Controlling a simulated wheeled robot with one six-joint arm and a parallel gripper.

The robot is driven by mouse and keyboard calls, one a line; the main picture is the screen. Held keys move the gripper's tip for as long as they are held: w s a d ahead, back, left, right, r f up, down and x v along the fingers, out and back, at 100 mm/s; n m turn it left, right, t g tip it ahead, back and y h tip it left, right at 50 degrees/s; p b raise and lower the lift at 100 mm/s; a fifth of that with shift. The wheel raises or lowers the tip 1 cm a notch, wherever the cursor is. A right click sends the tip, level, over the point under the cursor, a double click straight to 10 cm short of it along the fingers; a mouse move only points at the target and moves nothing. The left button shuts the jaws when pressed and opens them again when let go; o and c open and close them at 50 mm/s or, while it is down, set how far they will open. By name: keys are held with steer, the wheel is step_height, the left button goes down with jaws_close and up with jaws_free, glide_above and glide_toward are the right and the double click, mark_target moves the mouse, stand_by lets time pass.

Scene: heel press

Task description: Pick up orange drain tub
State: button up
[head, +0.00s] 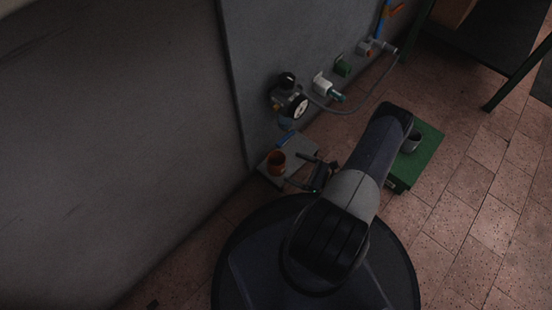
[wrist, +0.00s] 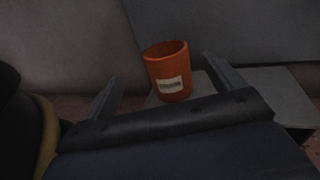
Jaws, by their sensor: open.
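The orange drain tub (head: 276,162) stands upright on a small grey stand (head: 303,149) by the wall in the head view. In the wrist view the tub (wrist: 167,62) is an open-topped orange cup with a white label facing me. My gripper (head: 297,169) is open and beside the tub in the head view. In the wrist view its two fingers (wrist: 162,85) stand wide apart, with the tub seen between them and beyond the gripper's dark body. The tub's lower edge is partly hidden there. The gripper holds nothing.
A pressure gauge (head: 299,107) with fittings and a grey hose (head: 350,111) hangs on the wall above the stand. A green platform (head: 425,150) with a grey cup (head: 411,142) is at right, partly behind my arm. A dark table (head: 490,45) stands at upper right. Tiled floor is clear at right.

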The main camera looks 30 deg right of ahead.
mark_target(285, 164)
steer(key=shift+w+d+f+m+t+h, duration=0.15)
steer(key=shift+f+m+t, duration=0.15)
steer(key=shift+f, duration=0.25)
steer(key=shift+d+f+m+t+h, duration=0.15)
steer(key=shift+f+m+t, duration=0.15)
steer(key=shift+f, duration=0.2)
steer(key=b+x, duration=0.1)
steer(key=x, duration=0.4)
steer(key=shift+w, duration=0.1)
steer(key=b+x, duration=0.1)
steer(key=x, duration=0.1)
steer(key=b+x, duration=0.1)
steer(key=x, duration=0.1)
steer(key=shift+s+a+f, duration=0.15)
steer(key=shift+s+a, duration=0.1)
steer(key=shift+a, duration=0.1)
steer(key=shift+x, duration=0.8)
steer(key=shift+d, duration=0.1)
steer(key=shift+c, duration=0.4)
steer(key=c, duration=1)
steer(key=shift+r, duration=0.25)
